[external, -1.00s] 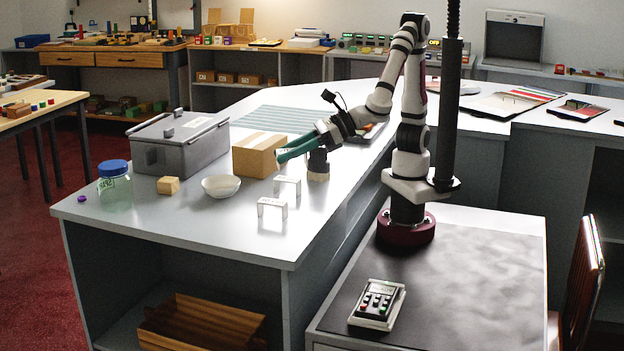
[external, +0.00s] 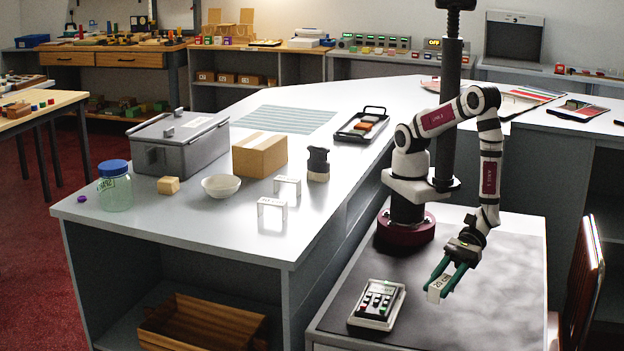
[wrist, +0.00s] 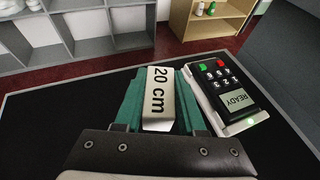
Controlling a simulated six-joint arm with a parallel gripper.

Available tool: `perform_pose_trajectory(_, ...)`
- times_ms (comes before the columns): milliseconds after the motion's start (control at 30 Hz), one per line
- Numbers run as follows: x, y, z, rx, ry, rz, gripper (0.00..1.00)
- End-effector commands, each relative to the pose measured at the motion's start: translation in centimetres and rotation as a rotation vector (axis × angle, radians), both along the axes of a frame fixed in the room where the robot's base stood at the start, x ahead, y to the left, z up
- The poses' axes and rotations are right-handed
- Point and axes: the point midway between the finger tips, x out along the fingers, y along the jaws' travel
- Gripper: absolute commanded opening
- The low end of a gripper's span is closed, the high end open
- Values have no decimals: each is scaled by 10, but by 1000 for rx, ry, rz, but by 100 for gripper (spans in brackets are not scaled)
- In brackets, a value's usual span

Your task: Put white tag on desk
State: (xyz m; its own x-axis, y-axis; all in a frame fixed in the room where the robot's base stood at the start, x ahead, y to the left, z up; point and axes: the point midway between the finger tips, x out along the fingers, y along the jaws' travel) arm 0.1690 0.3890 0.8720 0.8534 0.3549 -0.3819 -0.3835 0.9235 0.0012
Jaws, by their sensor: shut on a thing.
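The white tag (external: 438,288) is a small white block marked "20 cm". My gripper (external: 452,277), with green fingers, is shut on it above the dark-topped desk (external: 480,250) at the right in the external view. In the wrist view the tag (wrist: 158,98) sits between the two green fingers of my gripper (wrist: 157,100), its black lettering facing the camera. The external view does not clearly show how far the tag is from the desk surface.
A keypad device (external: 376,304) reading "READY" in the wrist view (wrist: 226,95) stands on the desk beside my gripper. Two white tag-like frames (external: 272,212) and (external: 287,186), a bowl (external: 221,186) and a carton (external: 259,155) stand on the counter. The desk's back part is clear.

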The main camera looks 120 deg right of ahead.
Motion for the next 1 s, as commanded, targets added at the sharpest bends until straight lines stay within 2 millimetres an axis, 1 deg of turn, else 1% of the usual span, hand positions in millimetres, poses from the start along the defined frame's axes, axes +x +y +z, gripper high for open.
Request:
perform_pose_trajectory(33, -6, 7, -6, 0, 0, 1, 0)
perform_pose_trajectory(100, -11, 14, -11, -1, 0, 1, 0)
perform_pose_trajectory(167, -13, 17, -18, -2, 0, 0, 0)
perform_pose_trajectory(233, -13, 17, -34, -5, 0, -1, 0)
perform_pose_trajectory(333, -13, 17, -50, -4, 1, -2, 0)
perform_pose_trajectory(400, -13, 17, -53, -1, 1, -2, 0)
perform_pose_trajectory(600, -13, 17, -53, -1, 1, -2, 0)
perform_pose_trajectory(700, -13, 17, -56, -2, 1, -1, 0)
perform_pose_trajectory(733, -13, 17, -56, -1, 1, -2, 44)
perform_pose_trajectory(867, -13, 17, -55, -1, 1, -2, 68)
perform_pose_trajectory(1000, -13, 17, -55, -1, 1, -2, 69)
